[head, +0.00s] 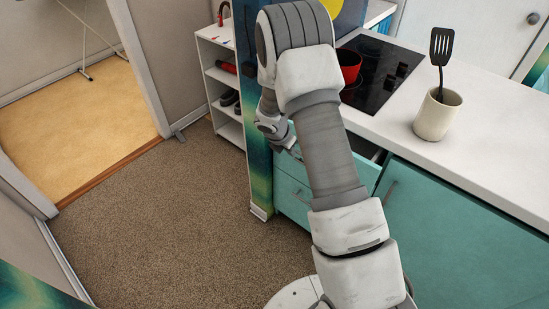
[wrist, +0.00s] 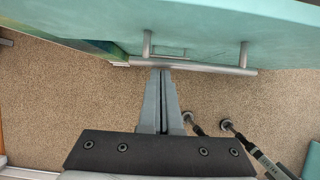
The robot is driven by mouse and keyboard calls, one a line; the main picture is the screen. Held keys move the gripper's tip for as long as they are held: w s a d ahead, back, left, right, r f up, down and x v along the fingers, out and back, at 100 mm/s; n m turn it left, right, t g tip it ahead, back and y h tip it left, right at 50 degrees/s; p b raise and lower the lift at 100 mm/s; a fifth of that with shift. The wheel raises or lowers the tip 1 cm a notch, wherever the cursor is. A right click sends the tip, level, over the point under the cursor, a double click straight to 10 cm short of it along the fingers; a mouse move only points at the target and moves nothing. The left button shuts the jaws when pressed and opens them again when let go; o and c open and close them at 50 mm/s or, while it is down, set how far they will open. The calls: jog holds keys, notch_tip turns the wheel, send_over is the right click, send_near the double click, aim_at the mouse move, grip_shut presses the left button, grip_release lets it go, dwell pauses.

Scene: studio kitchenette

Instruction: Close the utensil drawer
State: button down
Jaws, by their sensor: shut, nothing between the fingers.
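The teal drawer (head: 356,165) is at the left end of the counter, partly behind my arm. A dark gap shows beside its upper edge, so it stands at least partly open. In the wrist view, a teal front (wrist: 245,35) fills the top, with a grey bar handle (wrist: 225,69) on it. My gripper (wrist: 162,73) is shut and empty, with its fingertips at the handle's bar. I cannot tell whether they touch it. In the head view my fingers are mostly hidden by my arm. The drawer's contents are not visible.
A teal cabinet door (head: 460,235) is right of the drawer. On the white counter (head: 490,165) stand a cream crock (head: 436,117) with a black spatula (head: 441,48) and a red pot (head: 349,66) on the hob. A patterned panel (head: 260,185) stands left. The carpet (head: 175,220) is clear.

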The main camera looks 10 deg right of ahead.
jog(key=w+d+p, duration=0.1)
jog(key=w+d, duration=0.1)
jog(key=w+d+p, duration=0.1)
jog(key=w+d, duration=0.1)
jog(key=d, duration=0.1)
jog(key=shift+d, duration=0.15)
dwell(0.3)
